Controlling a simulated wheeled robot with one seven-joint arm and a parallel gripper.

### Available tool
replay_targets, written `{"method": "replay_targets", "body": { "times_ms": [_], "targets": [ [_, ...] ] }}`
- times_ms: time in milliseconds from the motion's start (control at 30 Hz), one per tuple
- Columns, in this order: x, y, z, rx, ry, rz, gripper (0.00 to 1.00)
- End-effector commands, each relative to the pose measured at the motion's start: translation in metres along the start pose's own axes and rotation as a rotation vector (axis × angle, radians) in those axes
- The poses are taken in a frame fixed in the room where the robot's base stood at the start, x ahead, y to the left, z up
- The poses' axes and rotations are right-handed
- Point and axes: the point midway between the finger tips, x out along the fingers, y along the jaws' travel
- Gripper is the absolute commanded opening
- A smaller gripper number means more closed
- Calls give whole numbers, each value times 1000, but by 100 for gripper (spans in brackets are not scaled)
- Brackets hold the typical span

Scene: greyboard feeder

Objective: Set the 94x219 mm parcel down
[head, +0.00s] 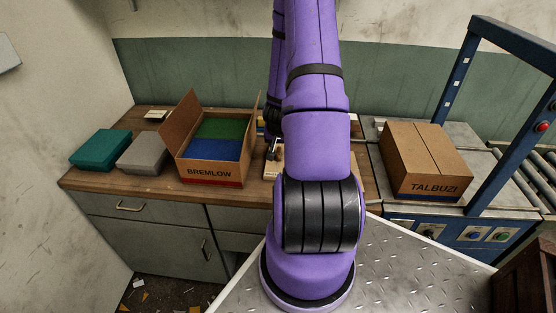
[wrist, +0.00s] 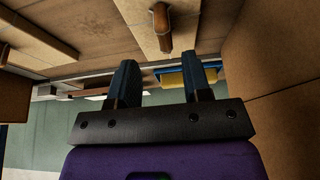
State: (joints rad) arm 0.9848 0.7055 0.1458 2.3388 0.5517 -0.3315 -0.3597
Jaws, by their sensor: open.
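My gripper (wrist: 161,78) shows in the wrist view with its two dark fingers apart and nothing between them. In the head view my arm hides most of it. No parcel is clearly marked with its size, so I cannot tell which is the 94x219 mm one. A green parcel (head: 221,128) and a blue parcel (head: 212,149) lie inside the open BREMLOW carton (head: 208,173). A teal box (head: 101,149) and a grey box (head: 144,153) stand on the bench to its left.
The wooden bench (head: 95,182) ends at the feeder on the right, where a closed TALBUZI carton (head: 428,160) sits under a blue frame (head: 454,80). A pale board with a brown handle (wrist: 161,24) is close to my gripper. Cardboard (wrist: 272,50) borders the wrist view's right side.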

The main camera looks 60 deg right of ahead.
Motion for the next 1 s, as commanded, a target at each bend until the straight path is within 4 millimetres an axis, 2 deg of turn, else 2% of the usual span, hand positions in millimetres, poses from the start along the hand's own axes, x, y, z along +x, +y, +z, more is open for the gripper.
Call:
{"method": "replay_targets", "body": {
  "times_ms": [267,633,1000],
  "targets": [
    [14,-1,0,1,1,-1,45],
    [55,-6,0,1,-2,-1,45],
    [62,-6,-1,-1,1,0,45]
  ]
}}
